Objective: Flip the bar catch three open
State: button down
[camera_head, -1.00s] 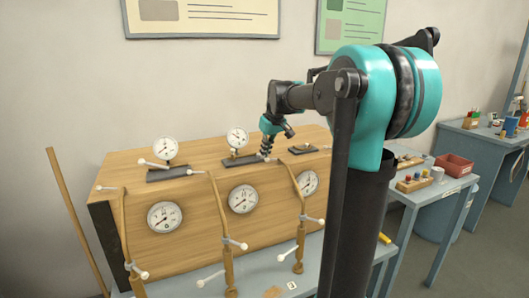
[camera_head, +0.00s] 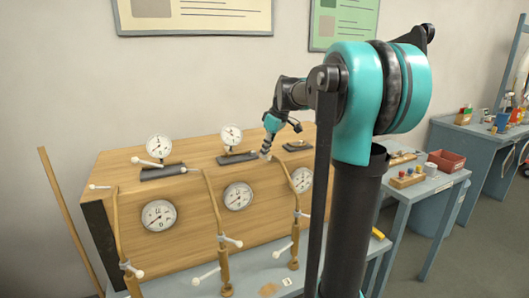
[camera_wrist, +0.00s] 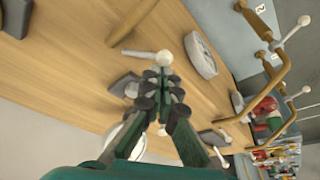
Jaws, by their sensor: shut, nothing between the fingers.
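My gripper (camera_head: 266,154) is shut and empty, pointing down over the top front of the wooden cabinet (camera_head: 150,190), between the middle and right dark plates. In the wrist view my gripper (camera_wrist: 160,85) is close to a short bar with a white ball end (camera_wrist: 165,57); I cannot tell whether they touch. This bar is by the top of the right brown pipe (camera_head: 292,180). Similar bars show at the left pipe (camera_head: 119,220) and the middle pipe (camera_head: 212,205). I cannot read which catch is numbered three.
Dark plates (camera_head: 163,173) and dial gauges (camera_head: 159,146) stand on the cabinet top; more gauges (camera_head: 159,215) are on its front. White-knobbed levers (camera_head: 231,241) stick out of the pipes. A side table at right holds a red bin (camera_head: 446,160).

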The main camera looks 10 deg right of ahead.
jog(key=shift+w, duration=0.75)
jog(key=shift+w+a, duration=0.25)
jog(key=shift+a, duration=0.05)
jog(key=shift+w+a+r, duration=0.2)
jog(key=shift+w+a, duration=0.2)
jog(key=shift+a, duration=0.2)
jog(key=shift+w+a+r, duration=0.15)
jog(key=shift+w+a, duration=0.25)
jog(key=shift+a, duration=0.15)
jog(key=shift+w+r, duration=0.15)
jog(key=shift+r, duration=0.45)
jog(key=v, duration=0.9)
jog(key=shift+f, duration=0.1)
